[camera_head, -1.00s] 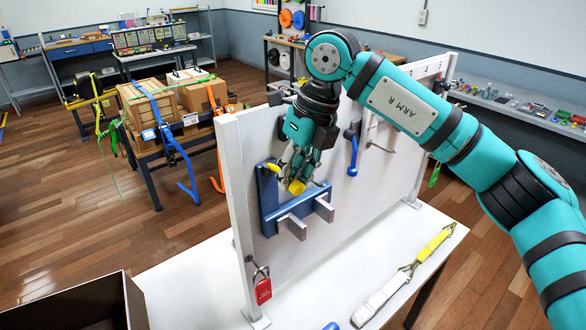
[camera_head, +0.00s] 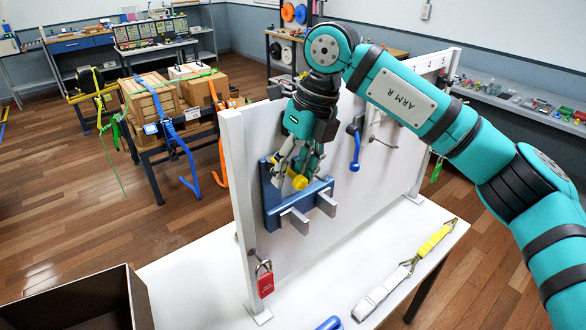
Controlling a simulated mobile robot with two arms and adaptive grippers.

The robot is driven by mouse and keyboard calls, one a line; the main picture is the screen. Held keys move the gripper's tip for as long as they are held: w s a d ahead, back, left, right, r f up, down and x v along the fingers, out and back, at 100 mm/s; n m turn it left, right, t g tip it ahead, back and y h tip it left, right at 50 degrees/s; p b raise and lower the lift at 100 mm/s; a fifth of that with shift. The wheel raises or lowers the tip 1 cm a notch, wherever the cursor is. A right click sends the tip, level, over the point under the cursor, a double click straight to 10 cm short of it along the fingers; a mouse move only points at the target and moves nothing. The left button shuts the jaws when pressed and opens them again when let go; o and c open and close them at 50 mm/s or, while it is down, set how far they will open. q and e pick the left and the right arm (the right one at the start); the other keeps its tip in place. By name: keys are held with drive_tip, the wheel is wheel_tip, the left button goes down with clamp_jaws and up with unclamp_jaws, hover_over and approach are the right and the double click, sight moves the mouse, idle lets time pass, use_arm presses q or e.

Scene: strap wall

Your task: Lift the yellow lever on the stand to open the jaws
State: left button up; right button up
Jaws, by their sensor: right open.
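The stand is a blue bracket (camera_head: 272,205) with two grey jaws (camera_head: 297,220) on the white upright panel. A yellow lever (camera_head: 300,182) shows at its upper part, partly hidden by my fingers. My right gripper (camera_head: 293,172) points down at the lever from above. Its fingers are apart around or beside the yellow end; I cannot tell if they touch it. My left gripper is not in view.
A red padlock (camera_head: 265,282) hangs at the panel's near edge. A blue-handled tool (camera_head: 355,152) hangs right of my gripper. A ratchet strap (camera_head: 405,270) lies on the white table (camera_head: 215,275). An open dark box (camera_head: 130,300) stands at lower left.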

drive_tip(key=shift+d+r, duration=0.2)
drive_tip(key=shift+r, duration=0.2)
drive_tip(key=v, duration=1.1)
drive_tip(key=shift+s+a, duration=0.1)
